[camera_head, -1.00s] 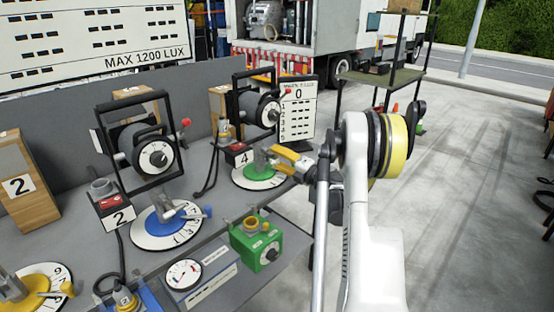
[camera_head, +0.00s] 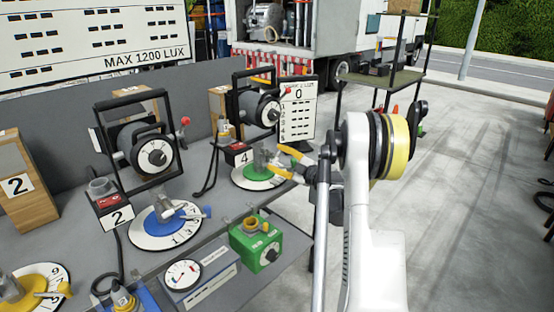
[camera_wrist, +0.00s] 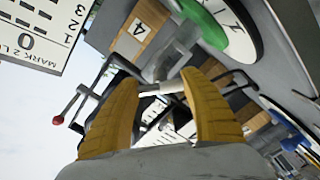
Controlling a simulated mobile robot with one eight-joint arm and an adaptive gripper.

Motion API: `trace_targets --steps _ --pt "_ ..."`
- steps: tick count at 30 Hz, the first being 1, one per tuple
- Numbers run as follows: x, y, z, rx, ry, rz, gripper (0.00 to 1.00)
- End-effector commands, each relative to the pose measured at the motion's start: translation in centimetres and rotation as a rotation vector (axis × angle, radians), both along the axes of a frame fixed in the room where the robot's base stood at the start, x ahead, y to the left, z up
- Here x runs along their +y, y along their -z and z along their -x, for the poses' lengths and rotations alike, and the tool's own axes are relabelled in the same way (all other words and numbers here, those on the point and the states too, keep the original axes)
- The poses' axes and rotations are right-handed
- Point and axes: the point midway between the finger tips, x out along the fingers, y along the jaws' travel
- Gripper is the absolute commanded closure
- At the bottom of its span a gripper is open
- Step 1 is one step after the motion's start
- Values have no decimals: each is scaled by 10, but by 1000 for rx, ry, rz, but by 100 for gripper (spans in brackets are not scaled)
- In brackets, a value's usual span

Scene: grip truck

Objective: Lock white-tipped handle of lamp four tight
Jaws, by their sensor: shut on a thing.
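Lamp four's station has a label with a 4 (camera_head: 243,159) and a white numbered dial with a green hub (camera_head: 253,172). The handle's tip is mostly hidden by the fingers in the head view.
A black-framed lamp (camera_head: 256,105) with a red-knobbed lever stands behind the dial. Station two's blue dial (camera_head: 165,227) is to the left. A green box (camera_head: 257,243) stands in front. Open floor lies to the right.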

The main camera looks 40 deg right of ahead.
Motion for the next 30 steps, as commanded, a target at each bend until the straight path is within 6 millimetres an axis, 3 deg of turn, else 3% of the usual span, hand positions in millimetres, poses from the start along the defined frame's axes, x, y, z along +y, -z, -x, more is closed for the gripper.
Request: trace_targets --steps 18,30 --pt "1 1 0 41 0 -529 78" --pt "1 1 0 54 0 -688 78"
